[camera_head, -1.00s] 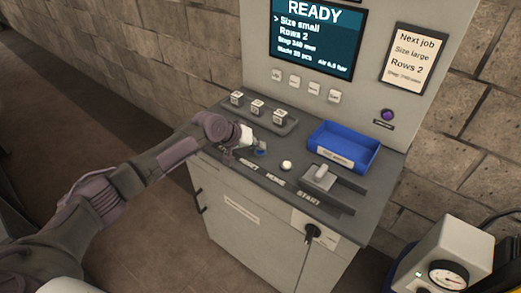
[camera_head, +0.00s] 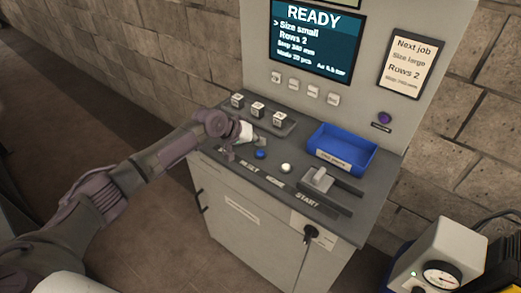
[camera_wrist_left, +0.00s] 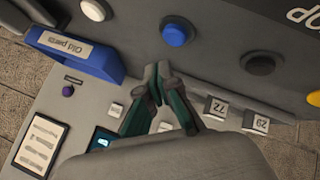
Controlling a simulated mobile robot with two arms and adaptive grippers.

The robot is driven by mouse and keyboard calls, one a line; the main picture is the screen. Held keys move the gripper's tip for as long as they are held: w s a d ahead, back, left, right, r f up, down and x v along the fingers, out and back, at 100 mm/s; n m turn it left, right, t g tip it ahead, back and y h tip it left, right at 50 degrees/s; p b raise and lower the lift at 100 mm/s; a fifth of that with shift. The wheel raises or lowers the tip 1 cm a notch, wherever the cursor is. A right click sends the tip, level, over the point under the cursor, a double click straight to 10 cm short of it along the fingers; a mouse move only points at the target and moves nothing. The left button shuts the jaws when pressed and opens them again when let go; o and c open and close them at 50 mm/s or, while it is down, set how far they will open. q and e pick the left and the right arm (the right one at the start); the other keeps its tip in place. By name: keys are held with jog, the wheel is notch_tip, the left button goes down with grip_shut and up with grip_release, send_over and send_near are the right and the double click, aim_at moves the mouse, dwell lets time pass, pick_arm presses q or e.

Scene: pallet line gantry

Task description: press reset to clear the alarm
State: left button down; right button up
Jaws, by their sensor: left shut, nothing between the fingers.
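The blue button (camera_head: 261,154) sits on the grey console top, above a front-edge label that seems to read RESET (camera_head: 249,168). It also shows in the left wrist view (camera_wrist_left: 177,34). My left gripper (camera_head: 259,141) is shut and empty, just behind the blue button and apart from it. Its closed fingertips show in the left wrist view (camera_wrist_left: 158,82). The screen (camera_head: 317,40) reads READY, Size small, Rows 2. My right gripper is not in view.
A white button (camera_head: 286,168) and a lever-like block (camera_head: 319,180) by START lie to the right. A blue tray (camera_head: 320,158) stands behind them. Several blocks (camera_head: 257,109) stand at the back left. A dark button (camera_wrist_left: 262,63) shows in the wrist view.

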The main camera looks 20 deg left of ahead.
aim_at(259, 153)
pick_arm(q)
jog(key=shift+r+p, duration=1.4)
jog(key=shift+r, duration=0.5)
jog(key=shift+f, duration=0.1)
